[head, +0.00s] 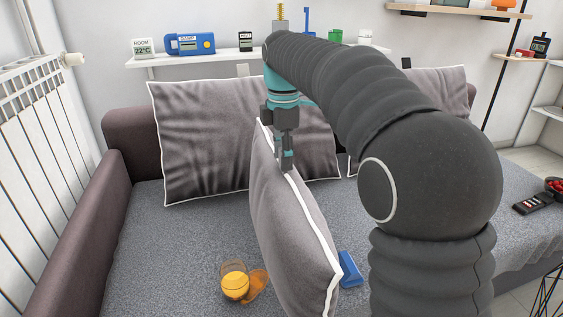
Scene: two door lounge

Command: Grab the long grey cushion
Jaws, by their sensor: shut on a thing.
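The long grey cushion (281,223) with white piping stands on edge over the sofa seat, its narrow top edge facing up. My gripper (287,163) points down from above and is shut on the cushion's top edge. The fingertips are partly hidden against the cushion. I cannot tell whether the cushion's lower edge touches the seat. Another grey cushion (200,135) with white piping leans on the backrest behind it. A further grey cushion (440,88) at the back right is partly hidden by my arm.
The sofa seat (135,250) holds an orange glass-like item (235,284) left of the held cushion, and a blue object (350,268) right of it. A black remote-like device (533,203) lies far right. A white shelf (200,57) with small items runs behind. A radiator (40,140) stands left.

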